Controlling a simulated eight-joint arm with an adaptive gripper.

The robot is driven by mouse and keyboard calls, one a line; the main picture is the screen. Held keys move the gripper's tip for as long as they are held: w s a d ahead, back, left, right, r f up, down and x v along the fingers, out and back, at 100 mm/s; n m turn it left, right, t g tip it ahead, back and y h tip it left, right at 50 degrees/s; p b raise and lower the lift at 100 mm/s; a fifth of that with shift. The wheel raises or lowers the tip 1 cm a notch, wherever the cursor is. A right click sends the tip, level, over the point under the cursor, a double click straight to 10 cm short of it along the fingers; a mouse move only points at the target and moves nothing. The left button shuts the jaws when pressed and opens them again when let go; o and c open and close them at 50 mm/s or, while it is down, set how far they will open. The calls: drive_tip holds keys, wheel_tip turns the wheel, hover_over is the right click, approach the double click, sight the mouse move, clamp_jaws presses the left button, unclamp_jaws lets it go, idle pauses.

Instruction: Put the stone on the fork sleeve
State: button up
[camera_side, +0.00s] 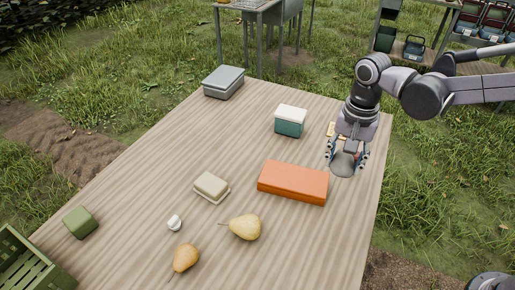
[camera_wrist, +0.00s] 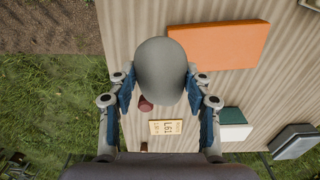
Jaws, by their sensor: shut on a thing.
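My gripper (camera_side: 345,157) is shut on a smooth grey stone (camera_side: 343,164), to the right of the long orange block. In the wrist view the stone (camera_wrist: 160,72) sits between the fingers of my gripper (camera_wrist: 158,88) and appears held above the table. The orange block (camera_side: 293,182), probably the fork sleeve, lies flat on the table with a bare top. It also shows beyond the stone in the wrist view (camera_wrist: 222,45).
Around it on the wooden table (camera_side: 140,180) are a teal-and-white box (camera_side: 290,121), a grey box (camera_side: 223,82), a beige block (camera_side: 211,187), two pears (camera_side: 245,227) and a small white item (camera_side: 174,223). A yellow printed card (camera_wrist: 167,127) and a reddish-brown piece (camera_wrist: 146,104) lie near my gripper.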

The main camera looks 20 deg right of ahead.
drive_tip(key=w+d+r, duration=0.1)
drive_tip(key=w+d, duration=0.3)
drive_tip(key=w, duration=0.3)
hover_over(295, 177)
wheel_tip(295, 177, down, 7)
drive_tip(key=shift+f, duration=1.9)
drive_tip(key=shift+f, duration=0.2)
drive_tip(key=o, duration=1.4)
